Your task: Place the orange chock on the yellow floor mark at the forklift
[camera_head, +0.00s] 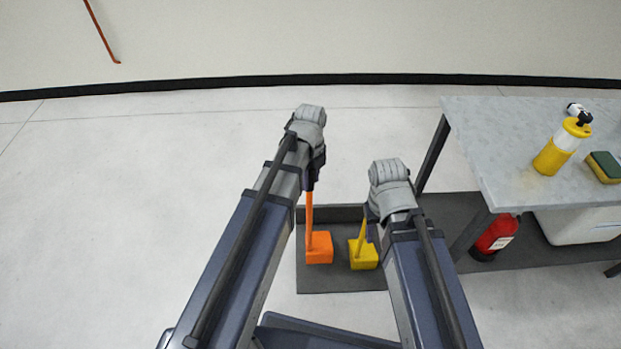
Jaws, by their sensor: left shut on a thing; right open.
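The orange chock (319,250) is a block with a tall upright orange handle. It shows over the dark tray (340,283); I cannot tell whether it touches the tray floor. My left gripper (312,182) is shut on the top of its handle, with the fingers mostly hidden by the wrist. A yellow chock (364,256) with a tilted handle stands beside it on the right. My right gripper (372,228) is at the yellow handle's upper part, open; its fingers are largely hidden. The yellow floor mark and the forklift are not in view.
A grey-topped table (490,150) stands at right, with a yellow-and-white bottle (560,148) and a sponge (604,167). Below are a red extinguisher (495,236) and a white bin (578,226). A copper-coloured tube (101,32) is on the back wall. The left floor is clear.

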